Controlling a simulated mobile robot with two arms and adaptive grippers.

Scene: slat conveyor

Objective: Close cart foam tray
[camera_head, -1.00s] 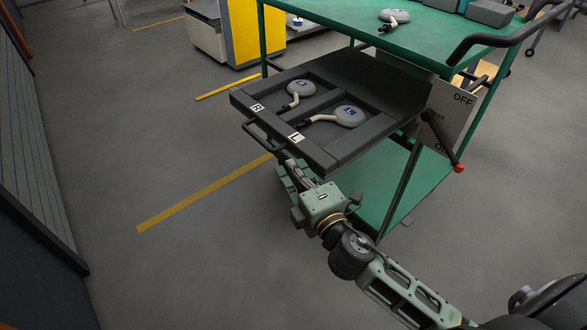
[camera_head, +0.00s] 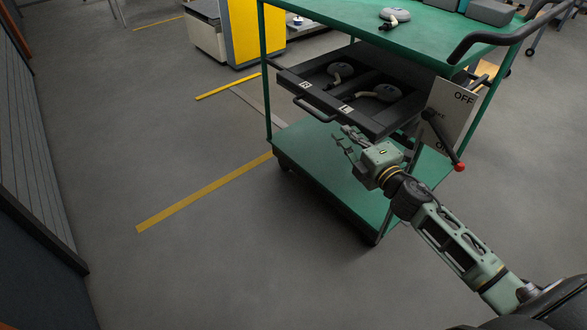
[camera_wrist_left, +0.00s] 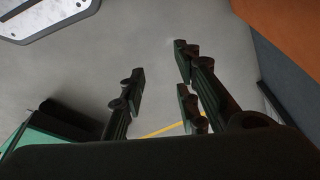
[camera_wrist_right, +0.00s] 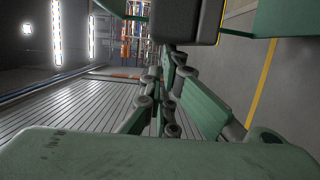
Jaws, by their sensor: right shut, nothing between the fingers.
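The dark foam tray (camera_head: 357,112) is a drawer under the green top of the cart (camera_head: 350,14). It sticks out part of the way, with its handle (camera_head: 313,112) at the front. Two grey rounded parts with pale stems lie in it, in compartments marked R and L. My right gripper (camera_head: 346,138) is shut and empty, just below and in front of the tray's front edge; whether it touches the tray is unclear. It also shows in the right wrist view (camera_wrist_right: 165,95). My left gripper (camera_wrist_left: 160,95) is open and empty over the floor in the left wrist view.
A white OFF sign panel with a red-knobbed lever (camera_head: 459,166) is at the cart's right side. The cart's green lower shelf (camera_head: 330,165) is bare. A yellow cabinet (camera_head: 252,32) stands behind. Open floor lies left of the cart.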

